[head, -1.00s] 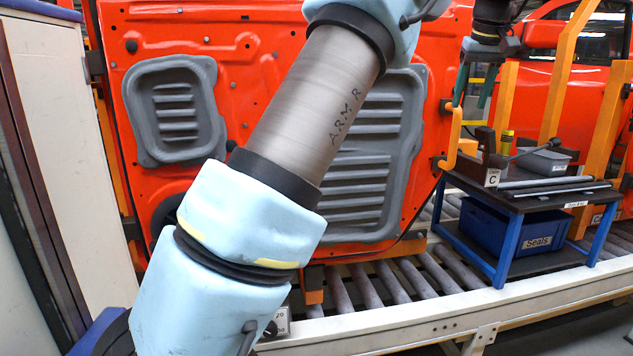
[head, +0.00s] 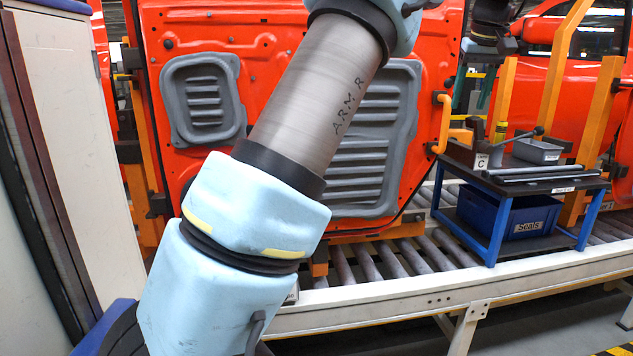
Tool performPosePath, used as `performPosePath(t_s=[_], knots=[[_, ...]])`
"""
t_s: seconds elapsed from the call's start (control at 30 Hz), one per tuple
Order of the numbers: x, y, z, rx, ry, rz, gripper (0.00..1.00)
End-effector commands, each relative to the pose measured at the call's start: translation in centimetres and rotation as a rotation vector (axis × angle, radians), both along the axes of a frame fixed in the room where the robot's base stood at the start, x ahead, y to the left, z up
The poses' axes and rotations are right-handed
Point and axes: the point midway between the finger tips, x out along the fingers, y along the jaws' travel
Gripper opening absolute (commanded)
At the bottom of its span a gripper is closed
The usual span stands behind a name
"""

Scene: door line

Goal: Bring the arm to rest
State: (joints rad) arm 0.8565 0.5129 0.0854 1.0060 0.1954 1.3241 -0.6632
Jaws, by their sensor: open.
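My arm (head: 312,95), wrapped in pale blue covers with a grey tube marked "ARM R", rises from the bottom left and leaves the top of the view. My gripper (head: 472,100) shows at the upper right, hanging down from a dark wrist, with two greenish fingers apart and nothing seen between them. It appears above and left of a small blue-legged cart (head: 497,225), just right of an orange-red door panel (head: 270,50). The arm covers part of the door. Its upper bend is out of view.
The door, with grey ribbed inserts, stands over a roller conveyor (head: 370,262). The cart holds a grey tray (head: 537,152) and, below, a blue "Seals" bin (head: 500,215). Orange posts (head: 556,75) stand at right. A pale cabinet (head: 85,150) is close at left. Floor shows at bottom right.

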Motion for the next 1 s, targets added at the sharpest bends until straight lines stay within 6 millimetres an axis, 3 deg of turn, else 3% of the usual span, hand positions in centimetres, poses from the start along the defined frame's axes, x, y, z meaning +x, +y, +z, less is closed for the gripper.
performPosePath(t_s=[0.17, 0.37, 0.47, 0.63, 0.77, 0.87, 1.0], knots=[[0.8, 2.2, -1.5, 0.007, 0.016, -0.006, 0.57], [1.8, 6.3, -4.2, 0.021, 0.045, -0.009, 0.57], [2.2, 9.1, -6.1, 0.026, 0.063, -0.011, 0.57], [1.8, 16.1, -10.7, 0.034, 0.106, -0.009, 0.57], [-0.5, 22.8, -15.1, 0.034, 0.146, -0.006, 0.57], [-3.2, 27.6, -18.4, 0.030, 0.170, 0.000, 0.57], [-8.5, 33.5, -22.7, 0.024, 0.203, 0.017, 0.57]])
